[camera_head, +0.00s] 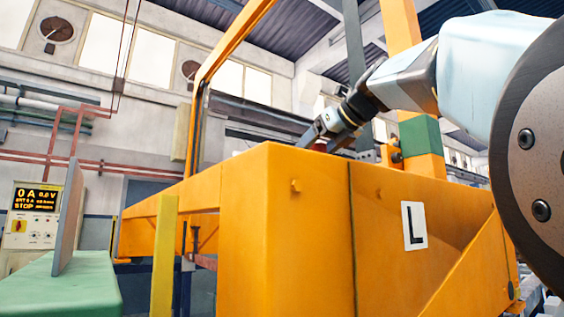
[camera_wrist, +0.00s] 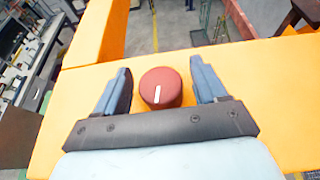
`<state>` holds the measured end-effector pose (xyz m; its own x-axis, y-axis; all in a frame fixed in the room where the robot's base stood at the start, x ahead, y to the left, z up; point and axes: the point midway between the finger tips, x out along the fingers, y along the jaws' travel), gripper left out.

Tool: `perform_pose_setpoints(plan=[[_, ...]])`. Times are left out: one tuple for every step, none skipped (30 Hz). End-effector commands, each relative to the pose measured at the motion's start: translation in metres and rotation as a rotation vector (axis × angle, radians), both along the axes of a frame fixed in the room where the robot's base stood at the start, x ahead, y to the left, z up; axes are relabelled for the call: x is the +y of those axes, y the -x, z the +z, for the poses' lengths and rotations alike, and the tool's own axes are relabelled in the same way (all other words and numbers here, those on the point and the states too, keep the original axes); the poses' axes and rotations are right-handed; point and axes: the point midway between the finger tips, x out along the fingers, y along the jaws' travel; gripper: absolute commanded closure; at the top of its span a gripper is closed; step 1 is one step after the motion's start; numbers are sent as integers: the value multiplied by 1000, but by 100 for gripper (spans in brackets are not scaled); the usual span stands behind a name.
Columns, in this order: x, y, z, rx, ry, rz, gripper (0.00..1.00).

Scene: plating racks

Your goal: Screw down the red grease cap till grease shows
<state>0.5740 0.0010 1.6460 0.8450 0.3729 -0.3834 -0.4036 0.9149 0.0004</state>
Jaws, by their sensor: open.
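My gripper (camera_wrist: 162,82) is open, with one finger on each side of the cap and a visible gap to both. No grease is visible around the cap in the wrist view.
An orange post with a green band (camera_head: 420,135) rises close beside my gripper. A white plate marked L (camera_head: 414,226) is on the frame's side. A control box (camera_head: 33,215) reading 0 A and STOP stands at the left, behind a green block (camera_head: 60,285).

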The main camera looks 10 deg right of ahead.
Motion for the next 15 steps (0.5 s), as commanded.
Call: perform_pose_setpoints(plan=[[-3,7,4,-3,0,-3,29],[-5,12,6,-3,0,-3,29],[-8,18,8,-2,0,-2,29],[-10,23,11,-3,0,-3,29],[-13,28,13,-2,0,-3,29],[-16,35,16,-3,0,-3,29],[-18,40,18,-3,0,-3,29],[-20,45,21,-2,1,-4,29],[-24,52,24,-3,0,-4,29],[-25,57,26,-2,0,-3,29],[-28,62,28,-2,1,-4,29],[-31,68,30,-2,1,-4,29],[-33,72,32,-1,1,-3,29],[-34,76,34,-2,0,-3,29],[-37,82,37,-2,0,-3,29]])
